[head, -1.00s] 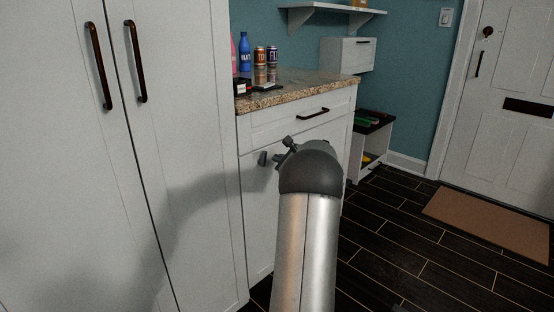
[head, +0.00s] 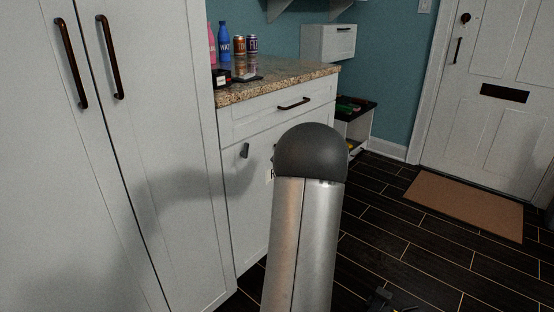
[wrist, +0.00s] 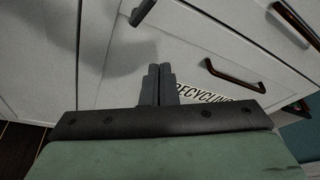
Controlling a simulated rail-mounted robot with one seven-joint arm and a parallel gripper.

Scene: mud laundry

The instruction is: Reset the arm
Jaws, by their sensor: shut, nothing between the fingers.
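My arm rises in the middle of the head view as a silver link (head: 300,245) topped by a dark rounded joint (head: 310,152). My gripper is hidden behind it in that view. In the wrist view my gripper (wrist: 159,69) shows two dark fingers side by side, shut and empty. They point at white cabinet fronts, one bearing a "RECYCLING" label (wrist: 203,93). Whether the fingers touch the fronts cannot be told.
A tall white cupboard (head: 165,130) stands at left. A granite counter (head: 290,80) holds bottles, cans and small dark items. In the wrist view, a drawer handle (wrist: 235,78) is right of the fingers. Dark floor (head: 400,235) and a brown mat (head: 465,205) lie at right.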

